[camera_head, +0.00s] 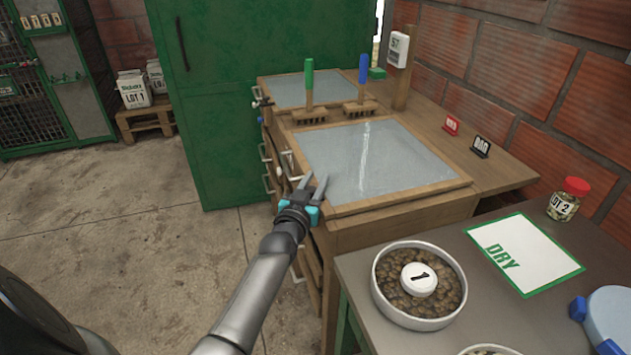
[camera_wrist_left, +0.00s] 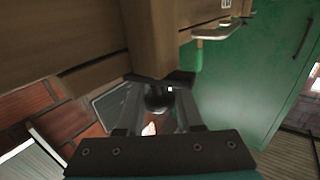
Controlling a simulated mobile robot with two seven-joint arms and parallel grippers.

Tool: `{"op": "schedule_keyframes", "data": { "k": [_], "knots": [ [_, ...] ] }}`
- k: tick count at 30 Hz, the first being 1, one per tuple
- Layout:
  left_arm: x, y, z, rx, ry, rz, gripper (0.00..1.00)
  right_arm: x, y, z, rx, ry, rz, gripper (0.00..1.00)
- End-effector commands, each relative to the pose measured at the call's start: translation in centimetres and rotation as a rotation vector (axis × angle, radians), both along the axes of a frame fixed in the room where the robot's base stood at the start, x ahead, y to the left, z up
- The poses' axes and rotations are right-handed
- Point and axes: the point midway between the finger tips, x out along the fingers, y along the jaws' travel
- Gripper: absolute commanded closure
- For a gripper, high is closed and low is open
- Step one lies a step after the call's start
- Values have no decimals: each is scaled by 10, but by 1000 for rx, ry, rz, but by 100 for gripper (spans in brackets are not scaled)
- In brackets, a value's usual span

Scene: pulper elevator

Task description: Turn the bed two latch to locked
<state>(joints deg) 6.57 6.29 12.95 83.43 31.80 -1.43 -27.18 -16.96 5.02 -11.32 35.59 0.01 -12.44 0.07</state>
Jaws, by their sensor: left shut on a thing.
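Two grey-surfaced beds in wooden frames, a front one (camera_head: 360,160) and a rear one (camera_head: 300,90), sit on a wooden cabinet. I cannot read which is bed two. My left gripper (camera_head: 313,187) is at the near left corner of the front bed, beside the frame's side. In the left wrist view its fingers (camera_wrist_left: 158,108) are closed around a dark rounded knob (camera_wrist_left: 157,94), below a wooden beam (camera_wrist_left: 152,40). The knob is probably the latch; its setting cannot be told. A latch-like fitting (camera_head: 262,100) shows at the rear bed's left side. My right gripper is not in view.
Two rakes, green-handled (camera_head: 309,80) and blue-handled (camera_head: 362,70), stand across the beds' divider. Drawer handles (camera_head: 268,184) project along the cabinet's left side. A side table holds a bowl of beans (camera_head: 385,290) and a DRY card (camera_head: 525,253).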

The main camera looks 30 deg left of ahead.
Motion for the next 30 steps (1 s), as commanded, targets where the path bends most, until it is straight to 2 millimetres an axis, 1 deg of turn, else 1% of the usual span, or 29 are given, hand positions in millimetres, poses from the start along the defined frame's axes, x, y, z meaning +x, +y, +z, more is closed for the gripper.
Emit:
{"op": "schedule_keyframes", "data": {
  "k": [1,4,5,11,14,22,30],
  "knots": [
    [0,0,0,0,0,1,88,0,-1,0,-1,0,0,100],
    [0,0,0,0,0,1,99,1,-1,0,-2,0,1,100],
    [0,0,0,0,0,1,100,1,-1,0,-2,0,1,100],
    [0,0,0,0,0,1,100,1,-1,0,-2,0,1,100],
    [0,1,1,-1,-1,12,100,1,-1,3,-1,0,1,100],
    [0,6,6,-7,-5,143,100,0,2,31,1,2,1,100],
    [-2,9,3,-1,-5,256,100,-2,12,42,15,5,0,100]
  ]
}}
